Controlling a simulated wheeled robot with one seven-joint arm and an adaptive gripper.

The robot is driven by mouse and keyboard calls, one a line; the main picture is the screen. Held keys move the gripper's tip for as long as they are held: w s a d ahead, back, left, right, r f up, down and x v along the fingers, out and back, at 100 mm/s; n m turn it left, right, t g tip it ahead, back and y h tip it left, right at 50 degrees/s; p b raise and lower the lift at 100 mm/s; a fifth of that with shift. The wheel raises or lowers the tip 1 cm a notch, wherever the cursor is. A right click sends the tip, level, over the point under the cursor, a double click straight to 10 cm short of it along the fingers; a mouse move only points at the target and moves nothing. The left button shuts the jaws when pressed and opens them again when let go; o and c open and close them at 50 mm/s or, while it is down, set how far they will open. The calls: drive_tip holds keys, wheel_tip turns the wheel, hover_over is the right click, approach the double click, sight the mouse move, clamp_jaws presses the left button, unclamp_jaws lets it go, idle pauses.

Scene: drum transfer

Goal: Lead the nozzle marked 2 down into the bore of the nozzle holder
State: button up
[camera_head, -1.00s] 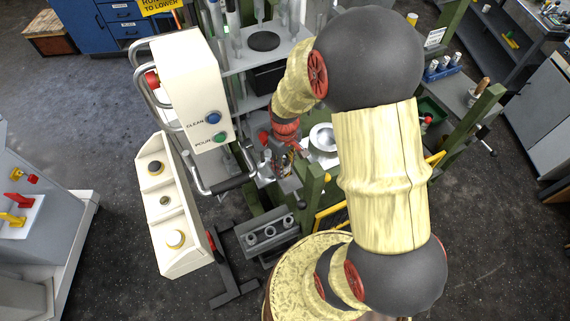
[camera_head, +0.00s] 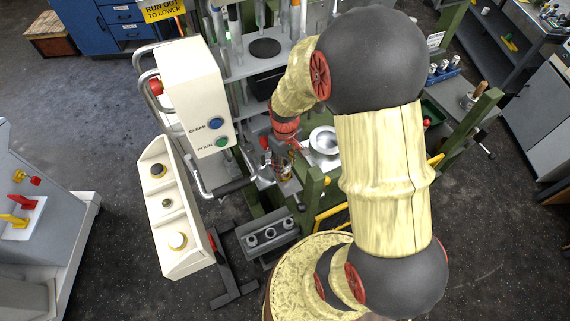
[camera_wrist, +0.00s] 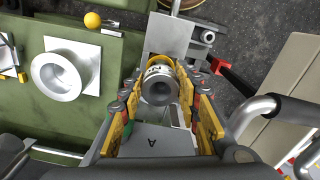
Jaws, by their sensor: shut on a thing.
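My gripper (camera_wrist: 160,110) has its yellow-padded fingers on both sides of a short metallic cylindrical nozzle (camera_wrist: 158,86) and is shut on it. The nozzle's round open end faces the wrist camera; no number is readable on it. A grey bracket (camera_wrist: 182,38) with a red-handled clamp lies just beyond the nozzle and looks like the nozzle holder. Its bore is not clearly visible, and I cannot tell whether the nozzle's far end is inside it.
A silver flanged ring (camera_wrist: 62,76) sits on the green frame at left, beside a yellow ball (camera_wrist: 92,20). A grey block with several round fittings (camera_head: 268,234) stands below my gripper in the head view. A white control panel (camera_head: 192,100) and its tubular handles stand close at left.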

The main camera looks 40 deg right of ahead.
drive_tip(key=shift+r+p, duration=0.45)
drive_tip(key=shift+r, duration=0.35)
drive_tip(key=shift+f+b, duration=1.55)
drive_tip(key=shift+f, duration=0.6)
idle(1.0)
drive_tip(key=o, duration=1.4)
drive_tip(key=shift+r, duration=0.1)
wheel_tip(320, 180, up, 12)
drive_tip(key=shift+f, duration=0.1)
